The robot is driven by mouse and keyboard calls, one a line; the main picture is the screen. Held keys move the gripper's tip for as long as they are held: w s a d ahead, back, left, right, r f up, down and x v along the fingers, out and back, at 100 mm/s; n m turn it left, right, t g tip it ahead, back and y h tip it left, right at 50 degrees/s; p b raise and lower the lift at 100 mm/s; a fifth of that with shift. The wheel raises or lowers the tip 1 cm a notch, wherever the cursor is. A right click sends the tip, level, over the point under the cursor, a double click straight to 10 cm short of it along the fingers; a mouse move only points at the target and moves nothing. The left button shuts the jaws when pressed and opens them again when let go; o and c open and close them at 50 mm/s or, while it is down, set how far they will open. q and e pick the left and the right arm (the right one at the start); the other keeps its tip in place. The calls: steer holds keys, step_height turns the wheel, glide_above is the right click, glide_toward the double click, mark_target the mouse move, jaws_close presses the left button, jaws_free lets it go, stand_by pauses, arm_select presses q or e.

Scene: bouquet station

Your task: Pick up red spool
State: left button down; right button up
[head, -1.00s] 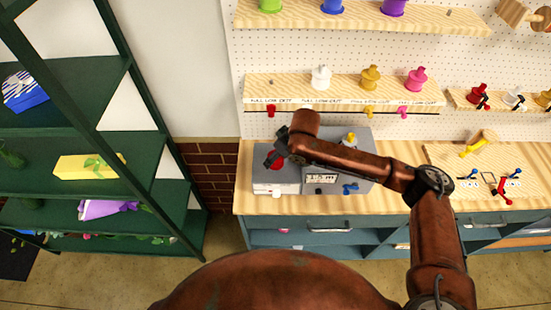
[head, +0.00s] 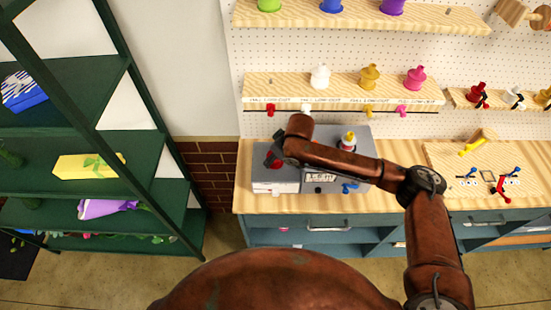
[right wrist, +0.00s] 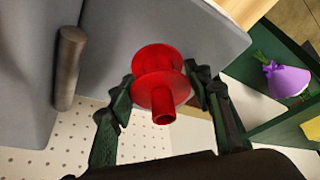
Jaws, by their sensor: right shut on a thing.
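The red spool (right wrist: 160,82) shows in the right wrist view between the fingers of my right gripper (right wrist: 162,92), which is shut on it. In the head view, a red bit of the spool (head: 273,163) shows at the left part of the grey machine (head: 323,188), beside my wrist. My right arm hides much of the machine and most of the gripper (head: 279,158) there. I cannot tell whether the spool still touches the machine. My left gripper is not in view.
A yellow-topped spool (head: 348,142) stands on the machine behind my forearm. White, gold and pink spools stand on the shelf (head: 300,98) above. A green rack (head: 150,195) with wrapped bouquets stands at left. The workbench (head: 400,205) is clear in front of my elbow.

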steer(key=c, duration=0.5)
steer(key=shift+r, duration=0.1)
